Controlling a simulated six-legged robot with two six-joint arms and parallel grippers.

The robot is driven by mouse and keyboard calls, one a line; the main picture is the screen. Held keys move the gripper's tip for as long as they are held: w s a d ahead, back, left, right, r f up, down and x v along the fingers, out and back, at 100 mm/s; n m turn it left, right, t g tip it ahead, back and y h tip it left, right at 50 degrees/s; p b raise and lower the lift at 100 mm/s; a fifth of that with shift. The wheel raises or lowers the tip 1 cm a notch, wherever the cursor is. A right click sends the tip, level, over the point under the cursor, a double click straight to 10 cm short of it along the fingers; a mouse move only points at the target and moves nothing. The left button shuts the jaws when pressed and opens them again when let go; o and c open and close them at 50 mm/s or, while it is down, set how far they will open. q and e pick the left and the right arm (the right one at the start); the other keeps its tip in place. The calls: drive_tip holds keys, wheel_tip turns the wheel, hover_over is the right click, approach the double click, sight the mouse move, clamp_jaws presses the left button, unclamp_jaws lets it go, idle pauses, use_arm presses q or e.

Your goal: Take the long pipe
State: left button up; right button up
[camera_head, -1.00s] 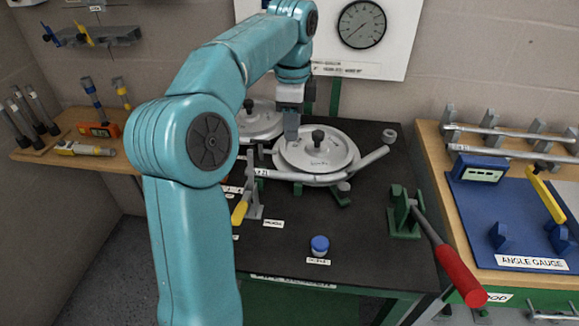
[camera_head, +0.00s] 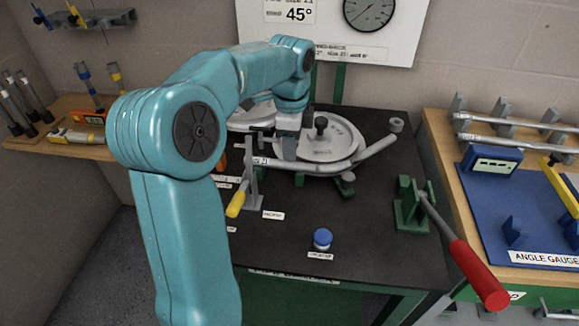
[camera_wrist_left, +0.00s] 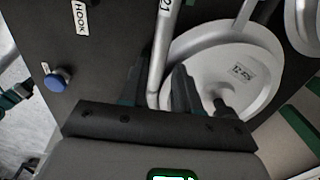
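A long light-grey pipe (camera_head: 325,169), bent upward at its right end, lies across the front of a round grey bender disc (camera_head: 338,140) on the black table. It also shows in the left wrist view (camera_wrist_left: 161,45), running down between my fingers. My left gripper (camera_head: 288,158) is over the pipe's left part, its fingers pointing down. In the left wrist view my left gripper (camera_wrist_left: 158,88) is open, one finger on each side of the pipe, with a gap visible. My right gripper is in neither view.
A lever with a red handle (camera_head: 473,268) stands at the right of the table. A yellow-handled clamp (camera_head: 236,204) is close to my left gripper. A blue knob (camera_head: 322,238) is at the front. More straight pipes (camera_head: 515,142) rest on the right bench.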

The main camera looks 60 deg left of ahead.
sight(290, 165)
use_arm(q)
wheel_tip(290, 165, down, 5)
drive_tip(key=shift+s+a+r+b, duration=0.1)
drive_tip(key=shift+a+b, duration=0.05)
drive_tip(key=shift+b, duration=0.25)
clamp_jaws()
drive_tip(key=shift+r, duration=0.1)
